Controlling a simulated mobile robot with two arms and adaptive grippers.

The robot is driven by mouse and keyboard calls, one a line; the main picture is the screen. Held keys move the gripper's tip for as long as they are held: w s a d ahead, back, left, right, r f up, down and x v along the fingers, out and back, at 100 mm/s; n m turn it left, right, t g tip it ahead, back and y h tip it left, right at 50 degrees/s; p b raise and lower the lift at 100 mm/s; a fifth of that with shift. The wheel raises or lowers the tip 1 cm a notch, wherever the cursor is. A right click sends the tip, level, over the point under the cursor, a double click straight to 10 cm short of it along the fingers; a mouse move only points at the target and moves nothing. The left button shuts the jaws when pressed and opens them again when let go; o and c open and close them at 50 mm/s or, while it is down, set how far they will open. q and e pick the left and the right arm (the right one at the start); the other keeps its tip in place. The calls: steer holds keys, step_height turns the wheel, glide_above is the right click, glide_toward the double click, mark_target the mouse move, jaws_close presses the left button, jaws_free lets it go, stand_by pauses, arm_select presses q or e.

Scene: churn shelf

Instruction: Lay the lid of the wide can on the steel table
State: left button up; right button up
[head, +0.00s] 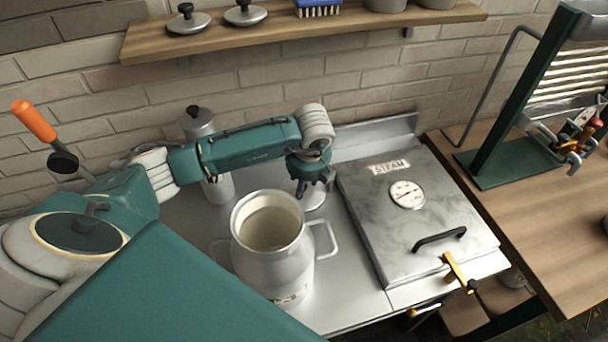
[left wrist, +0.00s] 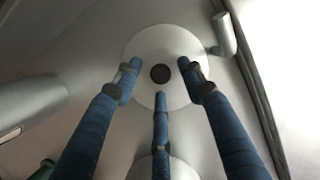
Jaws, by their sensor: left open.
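The wide can (head: 270,240), a pale metal can with two side handles, stands open on the steel table (head: 345,305). A round pale lid (head: 314,203) lies on the table just behind and right of the can, partly hidden by my left gripper. In the left wrist view the lid (left wrist: 147,50) shows as a disc with a dark knob (left wrist: 160,73) at its middle. My left gripper (head: 312,188) is above the lid. Its fingers in the left wrist view (left wrist: 160,85) are spread around the knob, open and empty. My right gripper is not in view.
A tall narrow can (head: 198,125) with a dark knob stands behind my left arm. A steel box marked STEAM (head: 390,240) fills the table's right side. A shelf (head: 290,38) above bears two knobbed lids and a blue brush (head: 318,8). A green stand (head: 500,165) is on the wooden bench.

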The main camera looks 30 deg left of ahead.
arm_select(q)
steer(key=b+v, duration=0.3)
steer(key=v, duration=0.8)
steer(key=shift+r, duration=0.25)
steer(key=shift+s, duration=0.1)
